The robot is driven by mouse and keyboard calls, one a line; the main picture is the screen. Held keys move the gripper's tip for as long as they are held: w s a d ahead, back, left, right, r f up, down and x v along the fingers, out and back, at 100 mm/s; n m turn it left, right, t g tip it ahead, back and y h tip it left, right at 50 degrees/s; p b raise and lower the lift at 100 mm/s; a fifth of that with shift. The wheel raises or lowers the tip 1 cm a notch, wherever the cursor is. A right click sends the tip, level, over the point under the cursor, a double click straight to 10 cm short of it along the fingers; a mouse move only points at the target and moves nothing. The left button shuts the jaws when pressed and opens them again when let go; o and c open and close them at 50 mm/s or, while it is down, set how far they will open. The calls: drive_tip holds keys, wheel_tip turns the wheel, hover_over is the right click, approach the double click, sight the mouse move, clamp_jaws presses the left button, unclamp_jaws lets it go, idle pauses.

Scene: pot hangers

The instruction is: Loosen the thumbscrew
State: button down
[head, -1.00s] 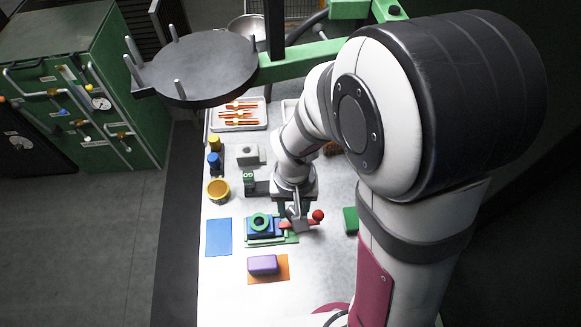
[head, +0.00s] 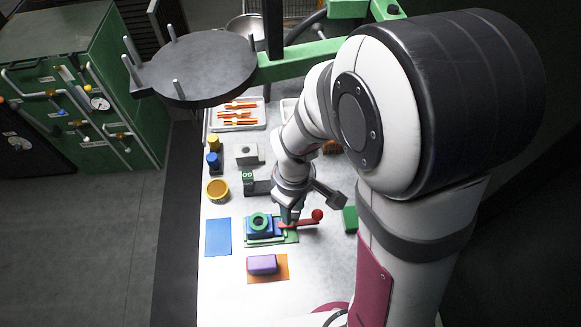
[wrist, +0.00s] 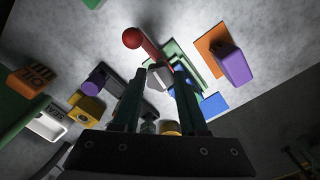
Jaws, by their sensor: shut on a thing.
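The fixture stands on a green base plate (head: 289,238) and has a blue block (head: 250,232) with a green ring (head: 259,220) on top. A red lever (head: 304,222) with a red ball (head: 318,214) sticks out to its right. My gripper (head: 288,220) points down at the fixture's right side, by the lever's inner end. In the wrist view my gripper (wrist: 162,72) is shut on a small grey piece (wrist: 160,78), which I take to be the thumbscrew. The fingers hide much of it, and its thread does not show.
A purple block (head: 262,264) on an orange mat and a blue mat (head: 218,237) lie close by. A green block (head: 350,219) stands to the right. A dark round rack (head: 195,68) overhangs the table's back left.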

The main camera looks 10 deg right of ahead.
sight(294, 212)
drive_tip(key=shift+n, duration=0.8)
drive_tip(key=shift+c, duration=2.2)
unclamp_jaws()
wheel_tip(294, 212, up, 16)
